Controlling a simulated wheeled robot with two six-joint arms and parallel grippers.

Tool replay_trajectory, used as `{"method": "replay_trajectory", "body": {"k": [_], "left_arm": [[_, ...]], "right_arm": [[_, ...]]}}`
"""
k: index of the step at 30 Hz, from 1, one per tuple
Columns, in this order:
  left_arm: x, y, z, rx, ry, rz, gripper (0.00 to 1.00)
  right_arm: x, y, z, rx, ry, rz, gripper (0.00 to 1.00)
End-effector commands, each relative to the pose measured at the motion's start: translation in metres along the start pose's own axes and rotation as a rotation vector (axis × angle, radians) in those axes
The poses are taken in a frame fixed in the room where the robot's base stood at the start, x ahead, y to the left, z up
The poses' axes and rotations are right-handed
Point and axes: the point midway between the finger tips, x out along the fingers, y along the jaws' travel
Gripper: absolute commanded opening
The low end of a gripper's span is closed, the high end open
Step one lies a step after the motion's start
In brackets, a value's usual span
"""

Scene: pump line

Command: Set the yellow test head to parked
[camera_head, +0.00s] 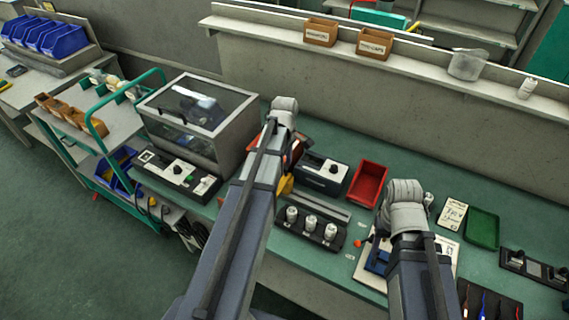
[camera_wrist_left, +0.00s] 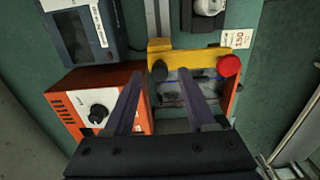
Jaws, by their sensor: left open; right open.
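The yellow test head (camera_wrist_left: 188,60) shows in the left wrist view as a yellow bar on a frame, with a red knob (camera_wrist_left: 228,65) at its right and a dark round knob at its left. In the head view only a small yellow part (camera_head: 286,185) shows beside my left arm. My left gripper (camera_wrist_left: 160,75) is open, its two fingers pointing at the test head with nothing between them. I cannot tell whether they touch it. In the head view my left arm hides this gripper. My right arm reaches over the right part of the bench; its fingers are hidden.
An orange box with a dial (camera_wrist_left: 98,110) stands left of the test head. A dark instrument (camera_wrist_left: 85,35) lies behind. On the bench are a red bin (camera_head: 368,184), a rack with white-topped parts (camera_head: 310,228), a clear-lidded case (camera_head: 200,110) and a green tray (camera_head: 482,228).

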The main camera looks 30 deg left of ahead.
Motion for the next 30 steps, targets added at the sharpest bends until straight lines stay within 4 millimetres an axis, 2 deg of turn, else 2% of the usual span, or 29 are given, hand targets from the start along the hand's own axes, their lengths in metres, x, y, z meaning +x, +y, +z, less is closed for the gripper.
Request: {"method": "replay_trajectory", "body": {"k": [18,30], "left_arm": [[-0.072,0.0,-0.001,-0.001,0.001,0.0,0.56],[-0.074,0.0,-0.001,-0.001,0.001,0.0,0.56]], "right_arm": [[-0.072,0.007,0.004,-0.002,0.0,0.0,0.5],[-0.074,0.007,0.004,-0.001,0.0,0.0,0.5]]}}
